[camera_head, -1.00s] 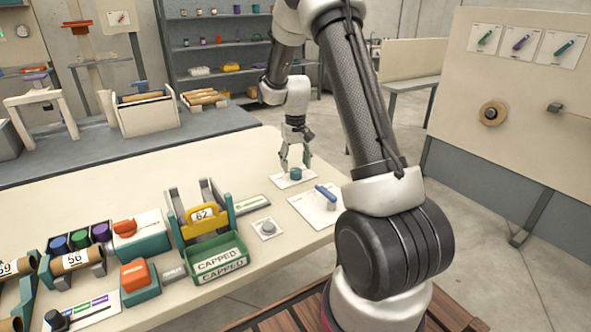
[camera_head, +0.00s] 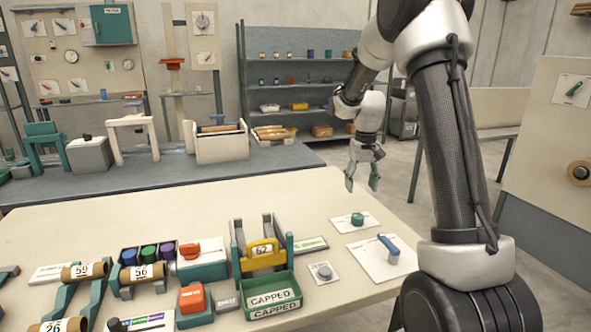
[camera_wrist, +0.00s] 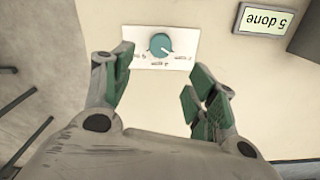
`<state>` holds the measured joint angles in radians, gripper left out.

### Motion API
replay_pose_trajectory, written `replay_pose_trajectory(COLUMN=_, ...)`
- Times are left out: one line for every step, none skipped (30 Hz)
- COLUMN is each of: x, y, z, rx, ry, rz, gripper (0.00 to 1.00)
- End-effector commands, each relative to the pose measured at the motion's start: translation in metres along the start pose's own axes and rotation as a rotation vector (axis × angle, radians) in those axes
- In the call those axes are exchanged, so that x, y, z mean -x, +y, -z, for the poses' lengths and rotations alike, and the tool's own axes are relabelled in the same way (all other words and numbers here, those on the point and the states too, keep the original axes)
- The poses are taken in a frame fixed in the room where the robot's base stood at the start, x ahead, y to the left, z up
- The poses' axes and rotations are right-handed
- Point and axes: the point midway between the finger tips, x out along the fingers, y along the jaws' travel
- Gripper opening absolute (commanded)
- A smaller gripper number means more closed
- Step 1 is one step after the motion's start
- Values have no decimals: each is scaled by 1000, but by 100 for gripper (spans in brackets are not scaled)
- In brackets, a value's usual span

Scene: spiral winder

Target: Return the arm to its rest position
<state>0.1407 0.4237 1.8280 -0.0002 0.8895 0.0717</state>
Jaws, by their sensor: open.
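My gripper (camera_head: 362,180) hangs open and empty above the table's far right part, pointing down. Its green-padded fingers (camera_wrist: 158,95) are spread apart in the wrist view. A teal knob (camera_head: 357,219) on a white card stands on the table below it, clear of the fingers. In the wrist view the knob (camera_wrist: 160,45) shows beyond the fingertips, with its pointer toward the lower right. My arm reaches up and over from the right side of the head view.
A blue-handled switch (camera_head: 389,244) and a grey button (camera_head: 324,271) are near the knob. A yellow-handled holder (camera_head: 264,252), a green "CAPPED" bin (camera_head: 272,298) and cardboard tubes (camera_head: 143,270) stand farther left. A "5 done" display (camera_wrist: 263,20) shows in the wrist view. The table's back left is clear.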

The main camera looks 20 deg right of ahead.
Motion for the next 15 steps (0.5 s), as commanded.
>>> replay_pose_trajectory(x=0, y=0, z=0, rx=2, ry=0, rz=0, gripper=58)
replay_pose_trajectory(x=0, y=0, z=-1, rx=8, ry=-5, rz=0, gripper=58)
replay_pose_trajectory(x=-3, y=0, z=-6, rx=12, ry=-16, rz=-1, gripper=58)
replay_pose_trajectory(x=-6, y=1, z=-10, rx=15, ry=-28, rz=-2, gripper=58)
replay_pose_trajectory(x=-10, y=1, z=-16, rx=17, ry=-43, rz=-2, gripper=58)
replay_pose_trajectory(x=-15, y=2, z=-27, rx=21, ry=-68, rz=-4, gripper=58)
replay_pose_trajectory(x=-16, y=3, z=-39, rx=24, ry=-84, rz=-5, gripper=58)
replay_pose_trajectory(x=-13, y=4, z=-52, rx=28, ry=-96, rz=-5, gripper=58)
replay_pose_trajectory(x=-4, y=4, z=-69, rx=36, ry=-101, rz=-5, gripper=58)
replay_pose_trajectory(x=2, y=3, z=-80, rx=41, ry=-100, rz=-5, gripper=58)
replay_pose_trajectory(x=10, y=3, z=-92, rx=47, ry=-98, rz=-5, gripper=58)
replay_pose_trajectory(x=20, y=2, z=-107, rx=56, ry=-91, rz=-4, gripper=58)
replay_pose_trajectory(x=27, y=2, z=-118, rx=63, ry=-85, rz=-4, gripper=58)
replay_pose_trajectory(x=35, y=1, z=-130, rx=69, ry=-78, rz=-4, gripper=58)
replay_pose_trajectory(x=45, y=0, z=-146, rx=79, ry=-65, rz=-3, gripper=58)
